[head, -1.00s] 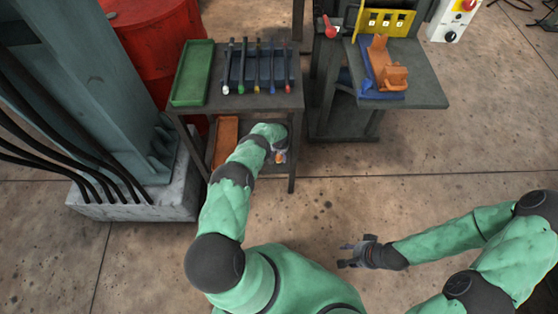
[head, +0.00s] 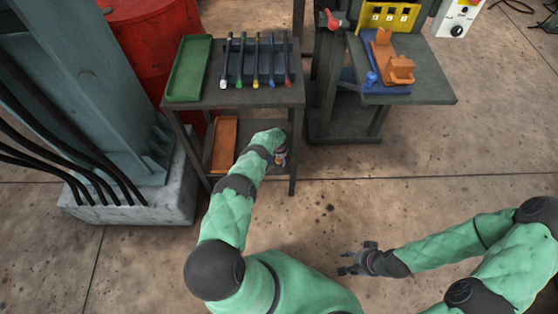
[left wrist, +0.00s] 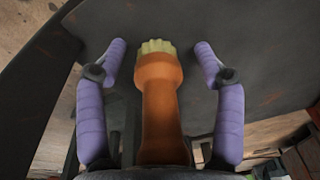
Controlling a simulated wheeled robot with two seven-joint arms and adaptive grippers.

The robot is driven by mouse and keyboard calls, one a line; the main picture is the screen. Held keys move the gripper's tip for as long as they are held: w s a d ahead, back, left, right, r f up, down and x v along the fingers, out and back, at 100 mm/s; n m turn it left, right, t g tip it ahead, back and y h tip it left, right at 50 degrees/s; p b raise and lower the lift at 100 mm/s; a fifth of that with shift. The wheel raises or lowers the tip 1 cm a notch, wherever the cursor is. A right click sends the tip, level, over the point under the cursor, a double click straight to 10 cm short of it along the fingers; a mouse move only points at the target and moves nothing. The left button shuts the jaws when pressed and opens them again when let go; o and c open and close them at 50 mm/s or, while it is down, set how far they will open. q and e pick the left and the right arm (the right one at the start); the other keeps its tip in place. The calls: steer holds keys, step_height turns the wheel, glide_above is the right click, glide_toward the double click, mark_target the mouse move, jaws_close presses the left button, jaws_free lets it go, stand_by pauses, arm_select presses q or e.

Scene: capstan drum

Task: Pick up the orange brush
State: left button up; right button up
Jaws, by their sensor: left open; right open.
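The orange brush (left wrist: 160,100), with a pale bristle tip, shows in the left wrist view. It lies between the two purple fingers of my left gripper (left wrist: 160,52), which stand apart with a gap on each side of it. In the head view my left gripper (head: 279,157) is at the lower shelf of the dark cart, at its right side, and my arm and hand hide most of the brush there. My right gripper (head: 352,262) is open and empty over the floor.
The cart's top (head: 240,97) carries a green tray (head: 187,70) and a rack of several coloured-tip tools (head: 256,62). An orange tray (head: 224,142) is on the lower shelf. A second stand (head: 435,80) is to the right. Cart legs flank my left arm.

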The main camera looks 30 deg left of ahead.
arm_select(q)
steer(key=c, duration=1.2)
steer(key=shift+r, duration=0.1)
steer(key=shift+c, duration=0.2)
